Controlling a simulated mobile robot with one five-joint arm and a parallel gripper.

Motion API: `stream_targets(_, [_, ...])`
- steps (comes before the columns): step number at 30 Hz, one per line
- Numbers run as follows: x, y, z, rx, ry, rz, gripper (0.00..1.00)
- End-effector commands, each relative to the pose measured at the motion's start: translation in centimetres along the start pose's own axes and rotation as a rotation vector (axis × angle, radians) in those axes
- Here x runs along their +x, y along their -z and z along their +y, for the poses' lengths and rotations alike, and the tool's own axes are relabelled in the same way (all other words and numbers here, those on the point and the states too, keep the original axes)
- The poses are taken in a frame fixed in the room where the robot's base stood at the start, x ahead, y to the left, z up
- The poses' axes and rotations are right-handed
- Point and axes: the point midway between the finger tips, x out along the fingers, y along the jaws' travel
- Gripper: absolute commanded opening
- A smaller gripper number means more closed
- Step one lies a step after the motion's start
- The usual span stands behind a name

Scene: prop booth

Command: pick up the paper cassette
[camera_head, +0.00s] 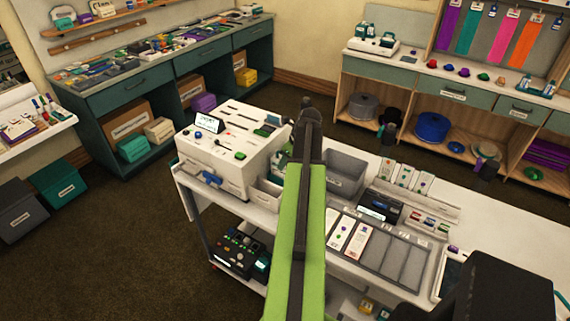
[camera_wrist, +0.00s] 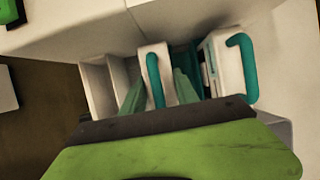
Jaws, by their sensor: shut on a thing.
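A white cassette-like block with a teal handle (camera_wrist: 144,54) stands in the middle of the wrist view. I take it to be the paper cassette. My gripper (camera_wrist: 159,88) has its greenish fingers on either side of this block and is shut on it. A second white block with a larger teal handle (camera_wrist: 212,58) stands just to the right, apart from the held one. In the head view my own arm hides the fingertips and most of what they hold. I cannot tell whether the block is clear of its support.
A white machine (camera_head: 222,165) stands left of my arm on a white cart. A grey bin (camera_head: 346,168) and a tray with several slots (camera_head: 385,252) lie to the right. Teal drawer counters (camera_head: 165,85) line the back left. The dark floor (camera_head: 110,235) at left is open.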

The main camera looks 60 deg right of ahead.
Motion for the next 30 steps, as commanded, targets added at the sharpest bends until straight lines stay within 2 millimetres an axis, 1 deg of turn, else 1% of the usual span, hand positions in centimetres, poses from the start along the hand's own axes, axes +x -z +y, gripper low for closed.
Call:
stream_targets(1, [-0.7,-0.3,0.0,0.000,0.000,-0.001,0.00])
stream_targets(5, [-2.1,-0.9,0.0,0.000,0.000,-0.001,0.00])
stream_targets(10, [-4.9,-2.1,0.0,0.000,0.000,-0.001,0.00])
stream_targets(14, [-7.8,-3.3,0.0,0.000,0.000,-0.001,0.00])
stream_targets(18, [-11.3,-4.7,0.0,0.000,0.000,-0.001,0.00])
stream_targets(22, [-14.2,-6.0,0.0,-0.001,0.000,-0.001,0.00])
stream_targets(25, [-15.6,-6.5,0.0,-0.001,0.000,-0.001,0.00])
stream_targets(27, [-16.1,-6.8,0.0,-0.001,0.000,-0.001,0.00])
stream_targets(30, [-16.3,-6.8,0.0,-0.001,0.000,-0.001,0.00])
